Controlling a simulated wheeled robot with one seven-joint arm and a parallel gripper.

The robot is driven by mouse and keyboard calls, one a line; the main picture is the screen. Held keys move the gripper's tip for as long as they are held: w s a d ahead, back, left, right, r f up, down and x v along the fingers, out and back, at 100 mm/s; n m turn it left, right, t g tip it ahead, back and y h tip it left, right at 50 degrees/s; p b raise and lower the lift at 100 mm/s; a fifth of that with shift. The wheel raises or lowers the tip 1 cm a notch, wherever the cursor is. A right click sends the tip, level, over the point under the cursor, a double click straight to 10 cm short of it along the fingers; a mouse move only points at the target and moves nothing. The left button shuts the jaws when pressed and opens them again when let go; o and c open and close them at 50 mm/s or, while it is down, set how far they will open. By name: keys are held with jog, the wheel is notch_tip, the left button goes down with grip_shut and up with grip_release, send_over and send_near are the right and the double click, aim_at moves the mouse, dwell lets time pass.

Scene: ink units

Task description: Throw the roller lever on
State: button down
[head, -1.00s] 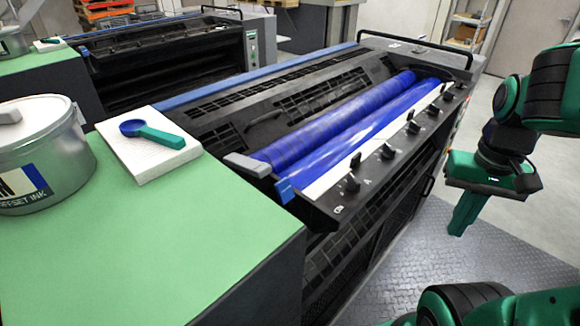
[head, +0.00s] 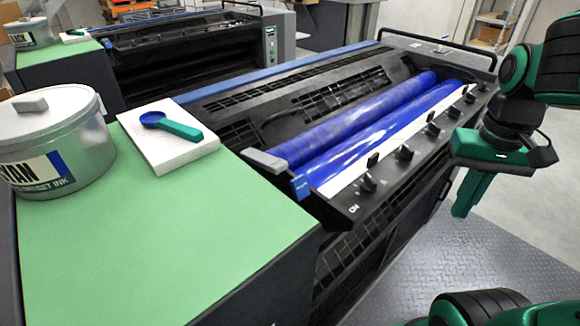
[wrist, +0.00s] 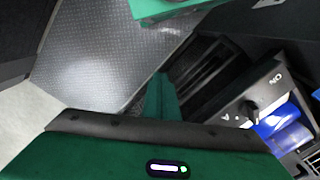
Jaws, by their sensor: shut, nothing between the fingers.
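The printing unit has blue ink rollers (head: 360,125) with a dark control strip beside them. At their near end are a grey lever-like block (head: 264,160) and a blue lettered tab (head: 300,187). A black knob (head: 367,183) stands by an "ON" mark on the strip; it also shows in the wrist view (wrist: 250,110). I cannot tell for certain which part is the roller lever. My gripper (head: 466,207) is shut and empty, pointing down beside the strip's right side, apart from it. In the wrist view its green fingers (wrist: 162,95) are left of the knob.
A green-topped cabinet (head: 160,245) adjoins the unit at the near left. The metal plate floor (head: 480,250) beside the unit is clear. A second press stands behind.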

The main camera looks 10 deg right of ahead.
jog(key=w+a+r+n, duration=0.2)
jog(key=w+a, duration=0.1)
jog(key=a, duration=0.1)
jog(key=w+a+r+n, duration=0.2)
jog(key=w+a+r, duration=0.1)
jog(key=w+a, duration=0.1)
jog(key=w+a+r+n, duration=0.1)
jog(key=w+a+r, duration=0.1)
jog(key=w+a, duration=0.2)
jog(key=shift+w+a+r+n, duration=0.1)
jog(key=shift+a+r+n, duration=0.1)
jog(key=shift+a, duration=0.4)
jog(key=shift+a+r+n, duration=0.1)
jog(key=shift+a+n, duration=0.1)
jog(key=shift+a, duration=0.4)
jog(key=a+r+n, duration=0.2)
jog(key=a, duration=0.6)
jog(key=w+a+r+n, duration=0.1)
jog(key=a+r+n, duration=0.2)
jog(key=a, duration=0.6)
jog(key=shift+w+a+r, duration=0.15)
jog(key=shift+w+a, duration=0.05)
jog(key=shift+a, duration=0.05)
notch_tip(320, 180, down, 10)
jog(key=shift+s+d, duration=0.2)
